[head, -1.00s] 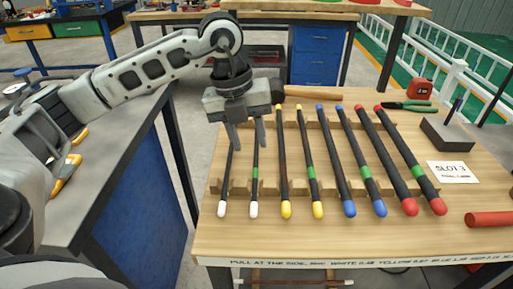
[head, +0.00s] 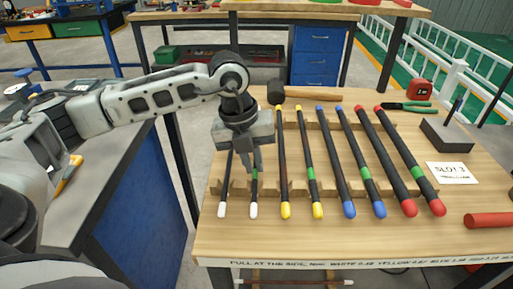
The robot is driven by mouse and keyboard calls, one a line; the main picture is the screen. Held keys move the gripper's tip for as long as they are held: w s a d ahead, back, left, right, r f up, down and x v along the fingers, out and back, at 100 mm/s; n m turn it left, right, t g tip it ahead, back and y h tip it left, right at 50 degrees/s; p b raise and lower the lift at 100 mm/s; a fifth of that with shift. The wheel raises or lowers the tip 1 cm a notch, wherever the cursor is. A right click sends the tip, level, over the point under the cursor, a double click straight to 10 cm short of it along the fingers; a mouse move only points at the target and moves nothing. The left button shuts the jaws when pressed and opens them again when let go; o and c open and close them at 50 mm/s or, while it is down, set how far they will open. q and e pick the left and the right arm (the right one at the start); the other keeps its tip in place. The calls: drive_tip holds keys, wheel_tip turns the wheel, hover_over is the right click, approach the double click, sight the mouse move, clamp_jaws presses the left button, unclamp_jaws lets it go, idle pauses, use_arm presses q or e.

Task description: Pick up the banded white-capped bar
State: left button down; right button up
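The banded white-capped bar (head: 254,187) is a thin dark bar with a green band and a white near end. It lies in the notched wooden rack, second from the left. My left gripper (head: 252,168) is over it, with its fingers close together on the bar just above the green band. It looks shut on the bar, which still lies in line with the others. The gripper hides the bar's far part. A plain white-capped bar (head: 225,190) lies just to the left. My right gripper is not in view.
Yellow-, blue- and red-capped bars lie to the right, the nearest a plain yellow-capped one (head: 283,165). The notched wooden rack (head: 270,188) holds them all. A mallet (head: 310,94) lies behind. The table front (head: 330,240) is clear.

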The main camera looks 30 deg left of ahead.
use_arm(q)
drive_tip(key=shift+r, duration=0.1)
